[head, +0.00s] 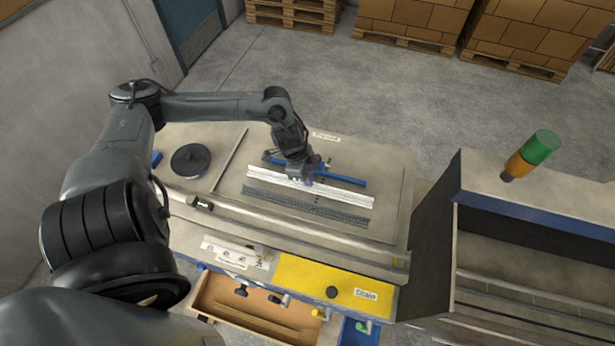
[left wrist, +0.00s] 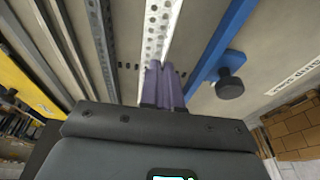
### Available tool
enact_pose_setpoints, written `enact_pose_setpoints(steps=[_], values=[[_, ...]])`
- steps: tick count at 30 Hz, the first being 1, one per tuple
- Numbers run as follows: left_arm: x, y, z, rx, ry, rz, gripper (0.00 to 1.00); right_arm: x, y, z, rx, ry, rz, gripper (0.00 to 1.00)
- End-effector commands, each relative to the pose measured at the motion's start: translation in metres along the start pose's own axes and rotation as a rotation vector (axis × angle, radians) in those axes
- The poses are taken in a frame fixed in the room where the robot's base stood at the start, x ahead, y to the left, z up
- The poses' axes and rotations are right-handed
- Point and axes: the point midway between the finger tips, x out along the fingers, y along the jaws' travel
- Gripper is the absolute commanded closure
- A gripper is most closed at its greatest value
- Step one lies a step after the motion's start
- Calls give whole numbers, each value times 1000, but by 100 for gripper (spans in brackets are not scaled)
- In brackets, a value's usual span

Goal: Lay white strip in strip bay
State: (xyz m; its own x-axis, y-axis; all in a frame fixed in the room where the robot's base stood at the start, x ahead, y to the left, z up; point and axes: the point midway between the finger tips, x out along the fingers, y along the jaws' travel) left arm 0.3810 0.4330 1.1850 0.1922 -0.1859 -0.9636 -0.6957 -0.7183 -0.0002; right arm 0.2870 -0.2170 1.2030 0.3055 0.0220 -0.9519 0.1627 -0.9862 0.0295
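The long white perforated strip (head: 345,198) lies slantwise on the bench, between a dark perforated strip (head: 300,202) and a blue bar (head: 345,180). My left gripper (head: 308,181) reaches down over the middle of the white strip. In the left wrist view, the purple fingers (left wrist: 164,86) of my left gripper sit close together at the white strip (left wrist: 160,25), which runs away from them. Whether they grip it or only hover over it is hidden. The strip bay cannot be picked out for certain. My right gripper is out of view.
A black round disc (head: 190,160) lies at the left of the bench. A yellow panel (head: 320,284) and an open wooden drawer (head: 250,305) are at the front. A dark-sided cabinet (head: 435,240) with a green and orange lamp (head: 530,155) stands right.

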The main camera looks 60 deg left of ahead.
Motion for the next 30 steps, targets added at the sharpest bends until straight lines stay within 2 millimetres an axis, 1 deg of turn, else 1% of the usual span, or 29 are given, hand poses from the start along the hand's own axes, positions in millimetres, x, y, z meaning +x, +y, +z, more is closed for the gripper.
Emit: enact_pose_setpoints(steps=[10, 18, 30], values=[[0, 0, 0, -1, 1, 0, 100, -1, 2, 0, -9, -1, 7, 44], [0, 0, 0, -2, 1, 0, 100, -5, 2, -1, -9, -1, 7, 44], [1, 0, 0, -1, 1, 0, 100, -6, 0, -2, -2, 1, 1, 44]])
